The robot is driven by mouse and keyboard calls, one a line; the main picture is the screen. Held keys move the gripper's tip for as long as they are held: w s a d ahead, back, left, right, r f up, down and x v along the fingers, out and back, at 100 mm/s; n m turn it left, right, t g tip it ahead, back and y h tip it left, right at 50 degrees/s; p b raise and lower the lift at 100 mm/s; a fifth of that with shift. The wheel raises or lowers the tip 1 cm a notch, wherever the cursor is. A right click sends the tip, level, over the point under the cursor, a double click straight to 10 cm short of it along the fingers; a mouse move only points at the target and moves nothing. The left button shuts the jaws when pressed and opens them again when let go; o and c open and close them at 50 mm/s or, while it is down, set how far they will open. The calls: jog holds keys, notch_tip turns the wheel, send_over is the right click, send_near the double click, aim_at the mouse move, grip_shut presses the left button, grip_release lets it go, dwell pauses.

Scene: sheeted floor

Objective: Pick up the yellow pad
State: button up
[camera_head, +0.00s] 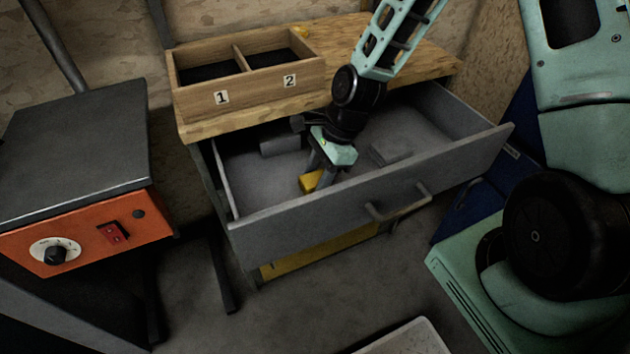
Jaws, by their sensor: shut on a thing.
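The yellow pad (309,182) is in the open grey drawer (300,225), toward its front wall. My gripper (318,175) reaches down into the drawer from above. Its fingers are shut on the yellow pad, and they hide part of it. I cannot tell whether the pad touches the drawer floor.
A grey cylinder (281,146) and a flat grey block (390,152) lie in the drawer. A wooden box (245,88) with compartments marked 1 and 2 stands on the wooden top (400,62). An orange-fronted machine (90,235) is at left. The drawer's raised walls surround my gripper.

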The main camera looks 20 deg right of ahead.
aim_at(317, 177)
notch_tip(317, 177, up, 10)
jog(key=p, duration=0.2)
dwell(0.3)
jog(key=shift+o, duration=0.9)
jog(key=shift+r, duration=0.1)
